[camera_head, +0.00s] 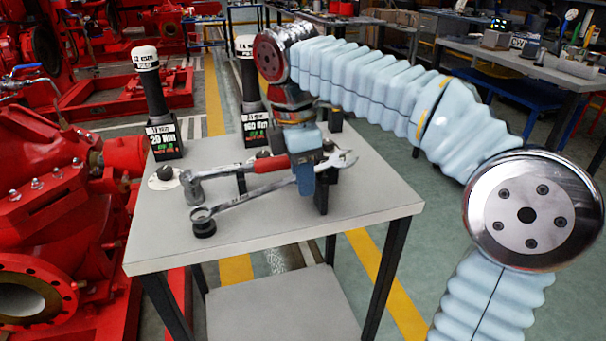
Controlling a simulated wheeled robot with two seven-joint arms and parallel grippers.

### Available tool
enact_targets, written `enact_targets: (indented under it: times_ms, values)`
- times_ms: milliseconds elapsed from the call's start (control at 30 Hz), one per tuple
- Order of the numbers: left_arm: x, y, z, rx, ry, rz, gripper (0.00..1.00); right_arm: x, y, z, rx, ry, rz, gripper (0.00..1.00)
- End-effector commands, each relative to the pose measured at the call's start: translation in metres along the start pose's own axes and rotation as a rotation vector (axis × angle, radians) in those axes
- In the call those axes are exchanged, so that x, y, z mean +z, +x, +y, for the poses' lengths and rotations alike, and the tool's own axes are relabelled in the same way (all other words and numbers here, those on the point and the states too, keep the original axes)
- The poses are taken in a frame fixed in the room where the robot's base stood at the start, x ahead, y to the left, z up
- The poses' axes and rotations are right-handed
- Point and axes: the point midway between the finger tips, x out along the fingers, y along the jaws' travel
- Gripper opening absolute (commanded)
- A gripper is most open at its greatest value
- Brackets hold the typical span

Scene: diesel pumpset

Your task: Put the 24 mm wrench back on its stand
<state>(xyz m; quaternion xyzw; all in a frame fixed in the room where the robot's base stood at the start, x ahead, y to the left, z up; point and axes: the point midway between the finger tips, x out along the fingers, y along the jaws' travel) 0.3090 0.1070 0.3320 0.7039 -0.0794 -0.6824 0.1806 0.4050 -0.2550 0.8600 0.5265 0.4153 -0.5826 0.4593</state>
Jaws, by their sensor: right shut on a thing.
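My right gripper (306,178) reaches down over the grey table and is shut on the wrench (250,198). The wrench is silver, with its ring end at the front left and its open jaw at the right, beyond the gripper. A small black round support (205,229) shows directly under the ring end, and a black upright holder (323,192) stands below the jaw end. I cannot tell whether the wrench touches them. The gripper hides part of the shank, and the size marking is not readable. My left gripper is not in view.
A hammer (262,166) with a red handle lies just behind the wrench. Two black labelled tools with white caps, one left (152,95) and one centre (247,75), stand at the table's back. The table's (375,195) front right is bare. Red pumps (50,190) stand left.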

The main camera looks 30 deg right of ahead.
Motion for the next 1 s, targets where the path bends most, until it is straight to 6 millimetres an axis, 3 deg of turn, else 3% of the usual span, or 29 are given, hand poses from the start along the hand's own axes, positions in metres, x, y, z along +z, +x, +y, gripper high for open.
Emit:
enact_targets:
  times_ms: [967,1000]
  values:
    - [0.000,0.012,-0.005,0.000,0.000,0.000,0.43,-0.002,0.020,0.000,0.000,0.000,0.000,0.00]
    - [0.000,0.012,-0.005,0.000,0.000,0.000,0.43,-0.002,0.020,0.000,0.000,0.000,0.000,0.23]
